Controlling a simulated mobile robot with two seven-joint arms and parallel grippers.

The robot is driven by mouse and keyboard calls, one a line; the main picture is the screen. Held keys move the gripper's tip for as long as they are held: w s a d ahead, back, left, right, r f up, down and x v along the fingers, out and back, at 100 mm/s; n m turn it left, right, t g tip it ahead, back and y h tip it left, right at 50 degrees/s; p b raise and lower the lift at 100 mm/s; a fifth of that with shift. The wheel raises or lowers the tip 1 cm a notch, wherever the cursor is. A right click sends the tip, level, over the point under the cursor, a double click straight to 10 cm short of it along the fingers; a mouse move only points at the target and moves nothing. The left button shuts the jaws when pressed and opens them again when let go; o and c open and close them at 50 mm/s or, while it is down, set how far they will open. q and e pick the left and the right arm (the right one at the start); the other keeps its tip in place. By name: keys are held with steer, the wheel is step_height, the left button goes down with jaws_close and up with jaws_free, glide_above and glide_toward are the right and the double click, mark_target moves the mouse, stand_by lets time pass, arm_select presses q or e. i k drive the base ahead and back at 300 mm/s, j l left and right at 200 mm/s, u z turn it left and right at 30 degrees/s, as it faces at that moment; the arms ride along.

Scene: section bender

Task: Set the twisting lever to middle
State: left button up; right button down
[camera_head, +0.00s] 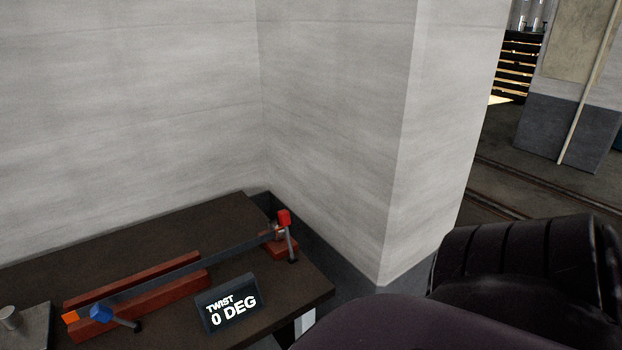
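The twist fixture lies on the dark workbench (180,232) at the lower left. A long grey flat bar (190,262) runs across it, above a red base rail (150,291). At its right end is a red head (284,217) with a grey lever (291,243) that points down to a dark knob. At its left end is a blue clamp (101,309) with a short dark handle, beside an orange tip. I cannot tell which handle is the twisting lever. A black sign (230,303) reads "TWIST 0 DEG". Neither gripper shows.
A pale wall (130,110) stands behind the bench, and a wall corner (395,180) juts out to its right. A metal plate with a peg (10,318) sits at the far left. Dark parts of my own body fill the lower right. Open floor lies beyond, at the right.

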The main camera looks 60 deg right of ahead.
mark_target(284, 216)
steer(key=z, duration=1.75)
